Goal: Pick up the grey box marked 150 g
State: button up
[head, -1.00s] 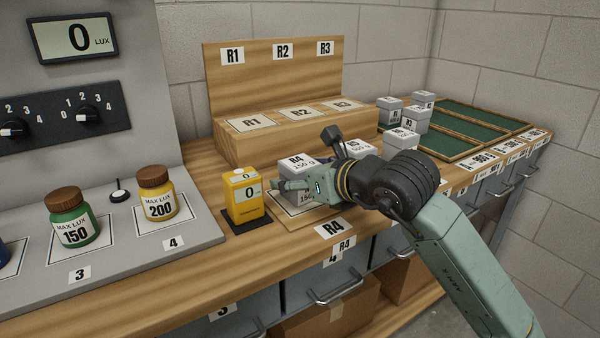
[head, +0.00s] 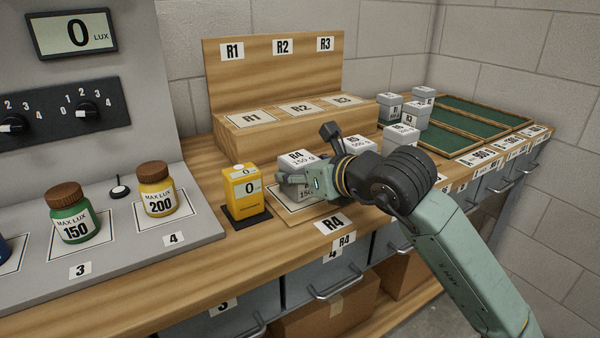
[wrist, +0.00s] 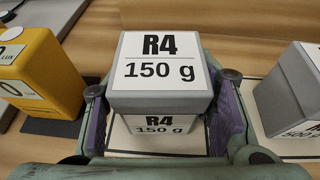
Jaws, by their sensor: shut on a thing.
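The grey box marked R4, 150 g (wrist: 160,72) has a white label on its top and another on its front. In the wrist view it sits between the two fingers of my gripper (wrist: 165,125), which is shut on its sides. In the head view the box (head: 296,159) stands at the R4 place, on the white-bordered mat (head: 291,207). My gripper (head: 305,185) reaches it from the right and hides part of its front. Whether the box touches the mat or is slightly above it I cannot tell.
A yellow meter (head: 246,192) stands close on the left. Another grey box, marked 500 g (head: 358,146), is close on the right. Several more grey boxes stand behind, by green-lined trays (head: 470,125). The wooden R1–R3 step (head: 290,130) rises behind.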

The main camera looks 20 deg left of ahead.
grip_shut()
jog(key=shift+r, duration=0.1)
